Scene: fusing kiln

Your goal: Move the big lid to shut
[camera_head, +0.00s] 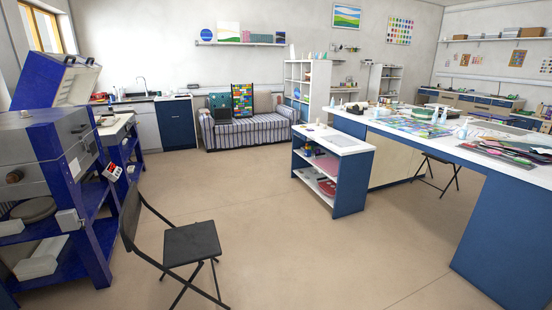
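The kiln (70,142) stands at the left edge, a grey and blue box on a blue frame with shelves. A big blue lid (52,80) is tilted up at the kiln's far side, with a grey edge and small fittings along its top. It looks open. Neither of my grippers is in view.
A black folding chair (191,243) stands on the floor close to the kiln. A small white-topped shelf unit (340,141) and a long worktable (500,165) stand to the right. A striped sofa (245,130) is at the back. The middle floor is clear.

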